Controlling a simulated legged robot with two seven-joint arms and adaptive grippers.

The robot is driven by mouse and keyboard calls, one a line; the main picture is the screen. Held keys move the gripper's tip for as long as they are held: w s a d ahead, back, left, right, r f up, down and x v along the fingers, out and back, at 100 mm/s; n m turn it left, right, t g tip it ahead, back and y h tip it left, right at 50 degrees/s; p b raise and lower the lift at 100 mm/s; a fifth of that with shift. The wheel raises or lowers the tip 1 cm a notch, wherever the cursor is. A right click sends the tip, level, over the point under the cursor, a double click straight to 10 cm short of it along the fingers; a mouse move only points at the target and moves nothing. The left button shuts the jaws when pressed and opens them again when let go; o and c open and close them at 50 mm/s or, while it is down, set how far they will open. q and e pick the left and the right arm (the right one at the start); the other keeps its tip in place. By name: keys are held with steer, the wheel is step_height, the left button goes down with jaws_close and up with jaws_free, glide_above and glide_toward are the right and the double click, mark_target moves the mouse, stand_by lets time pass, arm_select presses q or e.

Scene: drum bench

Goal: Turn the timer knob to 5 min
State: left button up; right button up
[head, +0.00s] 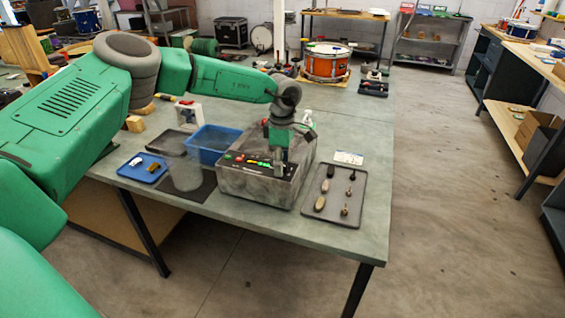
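A grey box-shaped machine (255,187) stands near the front edge of the bench. Its dark top panel (240,160) has small red, green and yellow marks or lights. My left arm reaches in from the left, and my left gripper (279,163) points down over the right part of this panel, at or just above it. I cannot make out the timer knob or its setting; the gripper covers part of the panel. The fingers are too small and dark to tell whether they are open, shut or touching anything. My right gripper is not in view.
A blue bin (210,140), a blue tray (143,169) and a clear container (184,173) stand left of the machine. A dark tray (337,213) with several small tools lies to its right, with a white card (349,158) behind. An orange drum (327,66) stands at the back.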

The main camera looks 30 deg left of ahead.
arm_select(q)
steer(key=shift+w+r, duration=0.1)
steer(key=shift+r, duration=0.25)
step_height(320, 180, up, 11)
steer(key=shift+w+a, duration=0.2)
steer(key=shift+w, duration=0.05)
stand_by(0.3)
